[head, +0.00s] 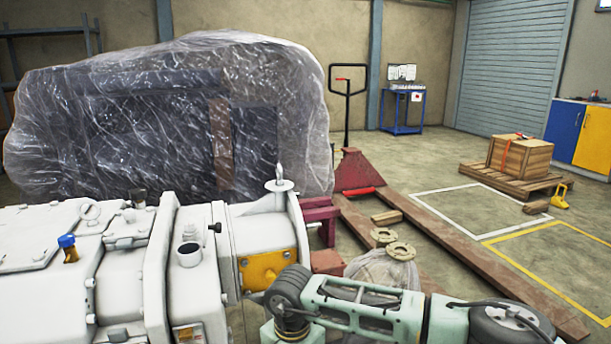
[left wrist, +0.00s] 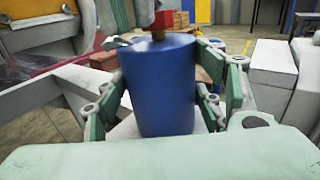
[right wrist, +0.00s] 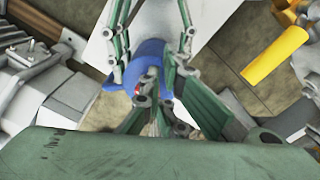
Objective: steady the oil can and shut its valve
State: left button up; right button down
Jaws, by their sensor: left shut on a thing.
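The blue oil can (left wrist: 160,90) stands upright in the left wrist view, between the fingers of my left gripper (left wrist: 165,88), which is shut on its sides. A red valve part (left wrist: 162,20) with a brass neck shows at its top. In the right wrist view the blue can (right wrist: 151,54) is seen from above, partly hidden by fingers. My right gripper (right wrist: 158,82) is over the can's top, close beside a small red piece of the valve (right wrist: 137,91). Whether it touches or grips the valve is unclear. The head view shows neither can nor gripper.
A large white machine (head: 130,265) fills the head view's lower left, with a plastic-wrapped load (head: 170,120) behind it. A pallet jack (head: 355,175) stands beyond. A yellow cylinder (right wrist: 275,56) lies to the right in the right wrist view.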

jog(key=shift+w+r, duration=0.15)
jog(key=shift+w, duration=0.05)
jog(key=shift+s+a+r, duration=0.1)
jog(key=shift+s+a, duration=0.1)
jog(key=shift+a, duration=0.1)
notch_tip(320, 180, up, 6)
jog(key=shift+s+a+f, duration=0.1)
jog(key=shift+s+f, duration=0.05)
dwell(0.3)
